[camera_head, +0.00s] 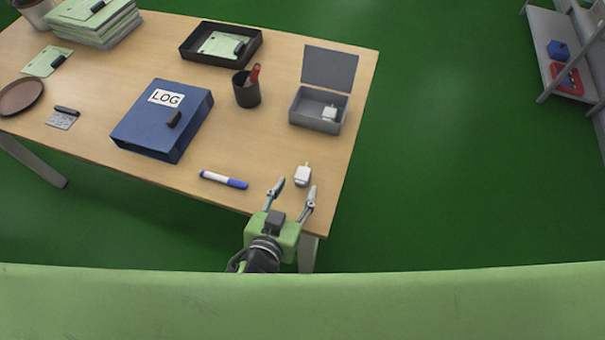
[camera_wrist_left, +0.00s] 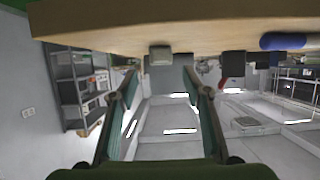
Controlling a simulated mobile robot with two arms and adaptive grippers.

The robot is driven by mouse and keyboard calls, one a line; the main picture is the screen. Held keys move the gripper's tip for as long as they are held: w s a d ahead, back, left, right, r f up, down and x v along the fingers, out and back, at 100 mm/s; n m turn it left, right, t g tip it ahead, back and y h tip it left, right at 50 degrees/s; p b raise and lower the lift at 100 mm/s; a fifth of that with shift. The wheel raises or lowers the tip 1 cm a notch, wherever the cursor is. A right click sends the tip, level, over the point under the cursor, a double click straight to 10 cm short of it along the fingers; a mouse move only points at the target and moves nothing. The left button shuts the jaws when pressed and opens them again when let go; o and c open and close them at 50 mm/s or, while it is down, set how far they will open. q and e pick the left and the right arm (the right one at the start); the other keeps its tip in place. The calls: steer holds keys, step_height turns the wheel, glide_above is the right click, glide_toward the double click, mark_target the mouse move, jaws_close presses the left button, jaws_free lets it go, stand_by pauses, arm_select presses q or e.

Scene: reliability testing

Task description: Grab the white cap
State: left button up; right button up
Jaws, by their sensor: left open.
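The white cap (camera_head: 302,176) is a small white piece with a thin tip, standing near the front right corner of the wooden table (camera_head: 262,160). My left gripper (camera_head: 294,189) is open, with its two fingers spread at the table's front edge and pointing toward the cap. The cap appears just beyond the fingertips, and nothing is held. In the left wrist view, which is upside down, the cap (camera_wrist_left: 160,54) shows between and a little above the fingertips of the left gripper (camera_wrist_left: 159,74). My right gripper is not in view.
A white-and-blue marker (camera_head: 224,180) lies left of the cap. Behind are an open grey box (camera_head: 318,124) with a similar white piece (camera_head: 329,113) inside, a dark pen cup (camera_head: 246,93) and a blue LOG binder (camera_head: 150,125). The tabletop around the cap is clear.

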mark_target(301, 177)
arm_select(q)
steer(key=shift+p+x, duration=0.45)
steer(key=shift+x, duration=3.1)
steer(key=shift+a+f, duration=0.1)
steer(key=c, duration=0.9)
